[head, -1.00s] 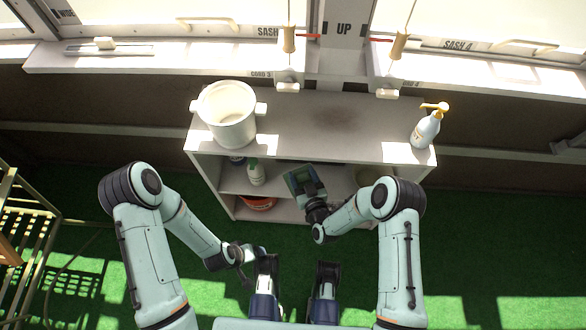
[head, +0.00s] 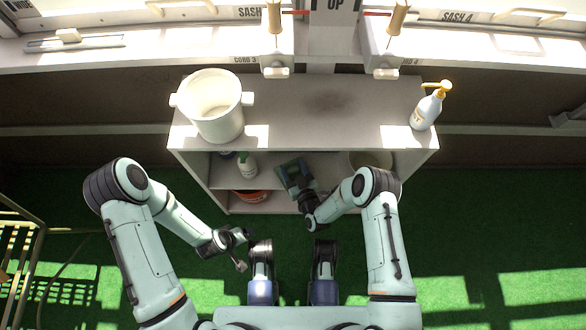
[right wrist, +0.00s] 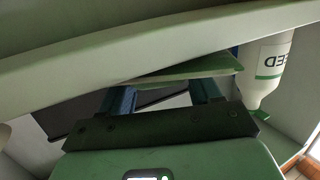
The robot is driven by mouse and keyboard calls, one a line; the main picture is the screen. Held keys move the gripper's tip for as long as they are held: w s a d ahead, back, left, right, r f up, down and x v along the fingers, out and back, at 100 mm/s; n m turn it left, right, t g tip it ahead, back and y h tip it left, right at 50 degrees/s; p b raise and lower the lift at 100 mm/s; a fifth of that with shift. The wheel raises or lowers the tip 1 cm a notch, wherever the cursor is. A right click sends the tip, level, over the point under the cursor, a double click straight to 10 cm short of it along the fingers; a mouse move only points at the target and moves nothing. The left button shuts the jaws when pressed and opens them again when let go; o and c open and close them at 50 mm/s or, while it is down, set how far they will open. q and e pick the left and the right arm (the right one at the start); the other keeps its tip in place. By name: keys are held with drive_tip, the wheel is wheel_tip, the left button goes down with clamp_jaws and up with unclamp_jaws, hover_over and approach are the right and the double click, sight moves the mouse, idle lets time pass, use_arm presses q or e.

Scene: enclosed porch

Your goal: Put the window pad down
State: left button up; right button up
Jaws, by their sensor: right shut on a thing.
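My right gripper (head: 294,174) reaches into the open front of the shelf unit (head: 330,125), under its top board. In the right wrist view its two blue fingers (right wrist: 163,97) are shut on the window pad, a thin flat green piece (right wrist: 188,70). A shelf board crosses close in front of the wrist camera. I cannot tell whether the pad touches the shelf below it. In the head view the gripper and top board hide most of the pad. My left gripper (head: 245,251) is open and empty over the green floor, left of my base.
A white-green bottle (head: 247,165) stands on the inner shelf left of the right gripper; it also shows in the right wrist view (right wrist: 267,68). A red-orange tub (head: 250,196) is below. A white bucket (head: 213,112) and pump bottle (head: 427,108) stand on top. The top's middle is clear.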

sight(295, 172)
use_arm(q)
drive_tip(key=shift+s+f, duration=0.1)
use_arm(e)
drive_tip(key=shift+f, duration=0.1)
drive_tip(key=shift+f, duration=0.1)
drive_tip(key=o, duration=1.3)
drive_tip(key=shift+f, duration=0.1)
use_arm(q)
drive_tip(key=shift+s+a+f, duration=0.1)
drive_tip(key=shift+s+f, duration=0.1)
